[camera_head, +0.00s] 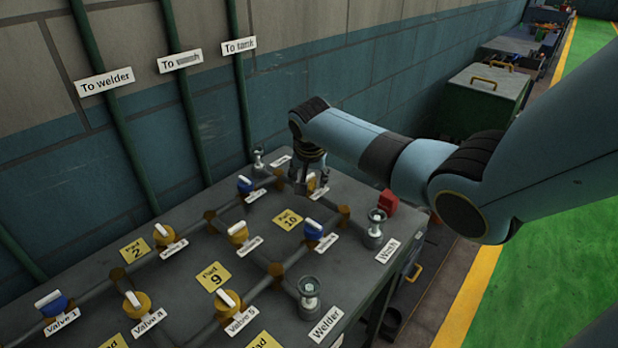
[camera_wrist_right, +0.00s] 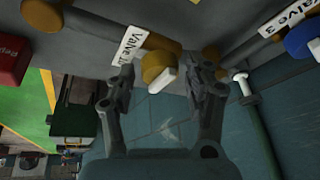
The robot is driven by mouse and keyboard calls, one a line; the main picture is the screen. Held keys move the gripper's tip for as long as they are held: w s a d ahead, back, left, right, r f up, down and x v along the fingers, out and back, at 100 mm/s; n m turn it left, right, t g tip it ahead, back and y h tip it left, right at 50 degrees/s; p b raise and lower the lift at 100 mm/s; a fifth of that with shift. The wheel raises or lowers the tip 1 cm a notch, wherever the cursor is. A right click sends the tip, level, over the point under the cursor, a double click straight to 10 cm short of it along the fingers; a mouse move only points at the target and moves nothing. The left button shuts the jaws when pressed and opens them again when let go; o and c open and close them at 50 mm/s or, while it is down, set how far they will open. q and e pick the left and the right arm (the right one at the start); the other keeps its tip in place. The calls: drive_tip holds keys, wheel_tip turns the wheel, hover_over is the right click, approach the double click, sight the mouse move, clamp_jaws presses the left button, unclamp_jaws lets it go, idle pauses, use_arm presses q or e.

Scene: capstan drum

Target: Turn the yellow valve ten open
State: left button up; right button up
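The yellow valve ten (camera_wrist_right: 153,66) shows in the right wrist view as a yellow knob with a white handle bar, with a white label, partly covered, beside it. In the head view it is mostly hidden behind my right gripper, with a little yellow (camera_head: 311,183) showing at the back right of the bench. My right gripper (camera_head: 311,187) points down over it. In the right wrist view its two fingers (camera_wrist_right: 160,82) are spread apart, one on each side of the handle, with visible gaps. I cannot tell whether either finger touches it. My left gripper is out of view.
The bench (camera_head: 365,206) carries pipes and several other yellow and blue valves. A blue valve (camera_head: 312,230) and a metal post (camera_head: 376,228) stand in front of my right gripper. A red block (camera_head: 388,201) sits at the bench's right edge. The wall (camera_head: 300,75) rises behind.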

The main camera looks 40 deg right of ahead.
drive_tip(key=c, duration=0.8)
drive_tip(key=shift+c, duration=0.2)
